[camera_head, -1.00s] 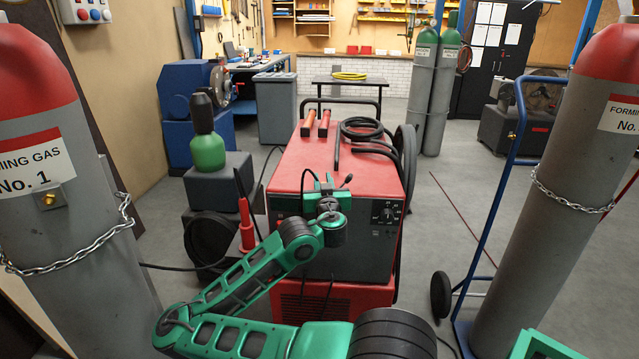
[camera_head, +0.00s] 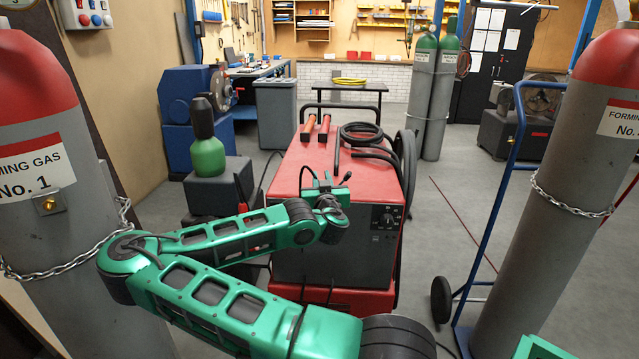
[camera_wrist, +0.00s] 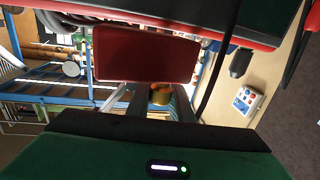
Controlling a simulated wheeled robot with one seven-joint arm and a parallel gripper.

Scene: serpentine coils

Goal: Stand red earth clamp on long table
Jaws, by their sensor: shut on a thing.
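A red block-shaped thing (camera_wrist: 145,53), which I take to be the red earth clamp, fills the upper middle of the wrist view. My gripper (camera_wrist: 150,98) is shut on it, with a dark finger at each side below it. In the head view my gripper (camera_head: 328,187) is in front of the red welding machine's top. The held clamp cannot be made out there. A dark table (camera_head: 350,87) with a yellow hose stands at the back. A blue workbench (camera_head: 262,70) runs along the left wall. I cannot tell which is the long table.
The red welding machine (camera_head: 290,175) carries two red-orange handles (camera_head: 308,127) and a black cable coil (camera_head: 362,134). Grey cylinders stand close at left (camera_head: 45,240) and right (camera_head: 545,210). A green bottle (camera_head: 207,155) stands behind my arm.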

